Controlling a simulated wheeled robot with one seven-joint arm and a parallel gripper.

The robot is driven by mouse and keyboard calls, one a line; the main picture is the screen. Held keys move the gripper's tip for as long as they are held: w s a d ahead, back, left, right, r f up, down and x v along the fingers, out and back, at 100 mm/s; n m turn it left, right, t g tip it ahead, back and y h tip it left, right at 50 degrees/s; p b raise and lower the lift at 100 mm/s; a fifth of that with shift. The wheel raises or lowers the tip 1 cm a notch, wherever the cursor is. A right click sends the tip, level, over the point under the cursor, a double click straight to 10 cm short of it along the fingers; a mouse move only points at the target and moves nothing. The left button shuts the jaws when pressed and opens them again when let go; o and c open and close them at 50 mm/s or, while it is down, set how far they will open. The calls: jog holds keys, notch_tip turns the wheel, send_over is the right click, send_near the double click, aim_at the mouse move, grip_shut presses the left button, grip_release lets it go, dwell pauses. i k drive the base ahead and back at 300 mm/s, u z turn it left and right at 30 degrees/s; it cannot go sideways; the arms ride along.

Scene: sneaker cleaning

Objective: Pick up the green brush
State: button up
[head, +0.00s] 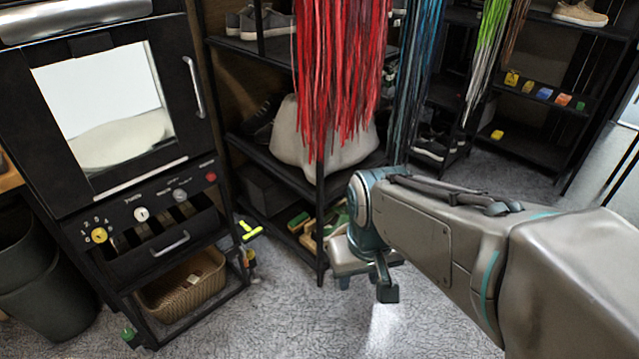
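A green-topped brush-like block (298,222) lies on the bottom level of the black rack, left of my arm. More green and tan pieces lie beside it, partly hidden behind my wrist, so I cannot tell which one is the green brush. My gripper (366,287) points down over the carpet, in front of the rack and to the right of these pieces. It appears apart from them. Its fingers are small and partly turned away, and I see nothing clearly held.
Red strands (340,70) hang above the rack. A black cabinet (135,225) with a wicker basket (182,285) below stands at left, beside a dark bin (50,300). A yellow-topped item (250,231) is between cabinet and rack. Carpet (290,315) is clear in front.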

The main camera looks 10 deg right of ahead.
aim_at(298, 222)
jog(key=z, duration=0.05)
jog(key=k, duration=0.5)
jog(key=z, duration=1.3)
jog(key=i, duration=0.85)
jog(key=u, duration=1.65)
